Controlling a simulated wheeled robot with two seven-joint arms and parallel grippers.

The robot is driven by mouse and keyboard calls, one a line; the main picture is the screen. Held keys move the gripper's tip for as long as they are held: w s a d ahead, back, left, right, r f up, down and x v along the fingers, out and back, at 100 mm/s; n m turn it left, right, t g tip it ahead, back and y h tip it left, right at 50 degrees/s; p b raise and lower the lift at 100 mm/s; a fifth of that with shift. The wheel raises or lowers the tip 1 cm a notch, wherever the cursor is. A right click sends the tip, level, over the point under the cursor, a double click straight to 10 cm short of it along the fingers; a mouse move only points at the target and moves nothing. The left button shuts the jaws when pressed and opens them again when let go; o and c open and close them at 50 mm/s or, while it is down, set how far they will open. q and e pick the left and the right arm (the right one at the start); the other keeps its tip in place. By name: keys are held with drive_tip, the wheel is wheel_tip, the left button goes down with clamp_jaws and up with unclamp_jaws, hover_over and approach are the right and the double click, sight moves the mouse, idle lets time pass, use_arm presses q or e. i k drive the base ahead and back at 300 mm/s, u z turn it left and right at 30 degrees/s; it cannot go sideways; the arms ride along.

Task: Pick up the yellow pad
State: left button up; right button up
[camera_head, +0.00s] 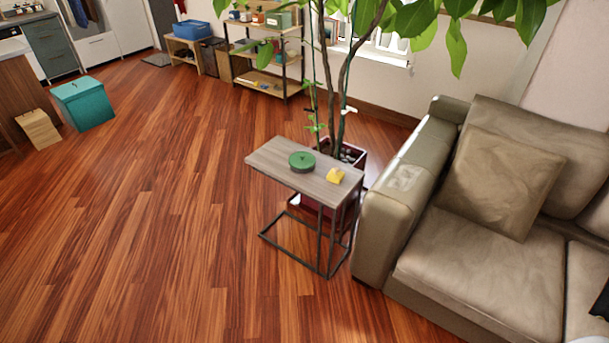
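A small yellow pad (335,175) lies on the grey wooden top of a narrow side table (272,158), near its right end. A round green tin or box (302,161) sits on the same top, to the left of the pad and apart from it. Neither of my grippers shows in the head view.
A grey-brown sofa (480,268) stands just right of the table. A potted plant (350,153) rises close behind it, its leaves hanging over the upper right. A teal box (84,103) and a shelf (265,80) stand farther back. The wooden floor left of the table is clear.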

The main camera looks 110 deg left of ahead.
sight(335, 175)
drive_tip(key=u, duration=3.5)
